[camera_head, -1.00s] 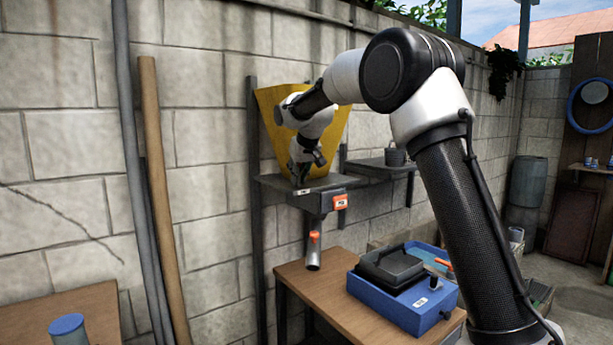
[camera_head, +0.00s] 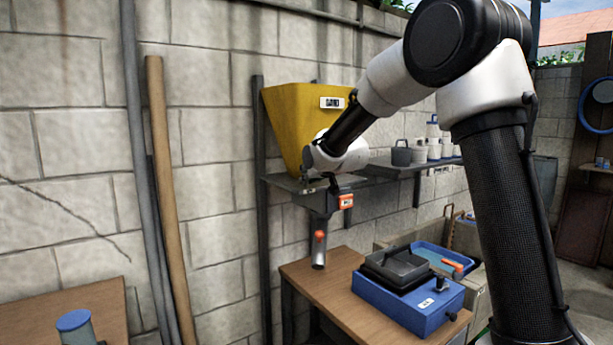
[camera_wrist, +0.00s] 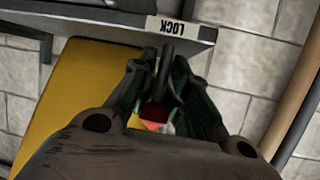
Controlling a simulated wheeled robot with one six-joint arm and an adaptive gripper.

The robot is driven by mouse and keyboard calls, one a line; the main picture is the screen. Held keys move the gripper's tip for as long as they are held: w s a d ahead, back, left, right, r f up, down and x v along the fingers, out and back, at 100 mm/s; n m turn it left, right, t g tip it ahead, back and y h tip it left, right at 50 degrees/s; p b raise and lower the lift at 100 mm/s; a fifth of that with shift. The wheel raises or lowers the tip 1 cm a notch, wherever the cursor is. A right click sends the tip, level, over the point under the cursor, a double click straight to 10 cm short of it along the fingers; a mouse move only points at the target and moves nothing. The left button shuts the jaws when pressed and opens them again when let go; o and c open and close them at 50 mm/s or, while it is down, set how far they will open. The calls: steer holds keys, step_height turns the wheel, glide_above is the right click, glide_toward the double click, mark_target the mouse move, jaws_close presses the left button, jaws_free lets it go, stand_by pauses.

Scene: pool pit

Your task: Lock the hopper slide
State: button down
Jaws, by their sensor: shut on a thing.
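The yellow hopper (camera_head: 300,115), with a label that seems to read SAND (camera_head: 333,103), stands over a dark shelf (camera_head: 280,182) on the block wall. In the wrist view its yellow side (camera_wrist: 85,95) fills the left. My gripper (camera_head: 308,187) is low at the shelf's front, below the hopper; its fingers are small and partly hidden there. In the wrist view my gripper (camera_wrist: 165,82) is shut on a dark upright lock handle (camera_wrist: 167,58), just beside an upside-down LOCK label (camera_wrist: 180,27) on the shelf edge. The slide itself is not clearly visible.
An orange-marked box (camera_head: 346,200) and a grey tube with an orange band (camera_head: 319,250) hang below the shelf. A blue case (camera_head: 410,310) stands on the wooden table (camera_head: 335,285). A bucket and white containers stand on the side shelf, right. Poles lean left.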

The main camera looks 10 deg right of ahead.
steer(key=shift+s+r+t, duration=0.2)
steer(key=shift+t, duration=0.2)
steer(key=c, duration=1.5)
jaws_free()
steer(key=shift+s, duration=0.1)
steer(key=shift+f, duration=0.1)
steer(key=v, duration=1.2)
steer(key=shift+d, duration=0.15)
